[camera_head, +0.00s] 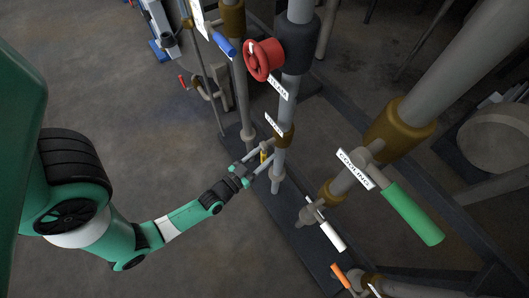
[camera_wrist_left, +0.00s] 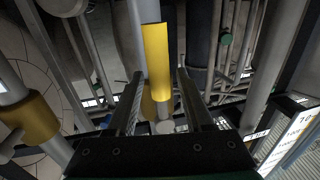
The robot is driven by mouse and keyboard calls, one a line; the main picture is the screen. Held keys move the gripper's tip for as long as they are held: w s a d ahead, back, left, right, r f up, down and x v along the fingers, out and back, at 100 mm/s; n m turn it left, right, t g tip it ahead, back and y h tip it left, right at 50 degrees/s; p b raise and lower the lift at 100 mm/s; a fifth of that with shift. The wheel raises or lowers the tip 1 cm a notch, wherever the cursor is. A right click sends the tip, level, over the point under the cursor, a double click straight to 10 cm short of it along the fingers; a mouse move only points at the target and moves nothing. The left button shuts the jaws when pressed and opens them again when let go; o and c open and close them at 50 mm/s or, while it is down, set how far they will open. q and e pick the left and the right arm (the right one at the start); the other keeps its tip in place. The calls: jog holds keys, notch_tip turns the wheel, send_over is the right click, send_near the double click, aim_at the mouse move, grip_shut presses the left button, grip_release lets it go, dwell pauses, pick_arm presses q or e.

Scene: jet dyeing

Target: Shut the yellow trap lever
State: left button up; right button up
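The yellow trap lever (camera_head: 264,156) is small in the head view, low on a grey vertical pipe below a white tag (camera_head: 274,125). My left gripper (camera_head: 262,154) is at the lever, with its fingers reaching toward the pipe. In the left wrist view, the yellow lever (camera_wrist_left: 157,62) stands upright between the two fingers of my left gripper (camera_wrist_left: 160,76). A gap shows on each side of it, so the gripper looks open around the lever. My right gripper is not in view.
A red handwheel (camera_head: 264,59) and blue handle (camera_head: 224,44) are above. A green handle (camera_head: 413,213) with a COOLING tag (camera_head: 355,168), a white handle (camera_head: 333,237) and an orange handle (camera_head: 341,275) are to the right. Floor at lower left is clear.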

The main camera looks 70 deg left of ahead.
pick_arm(q)
grip_shut()
dwell(1.2)
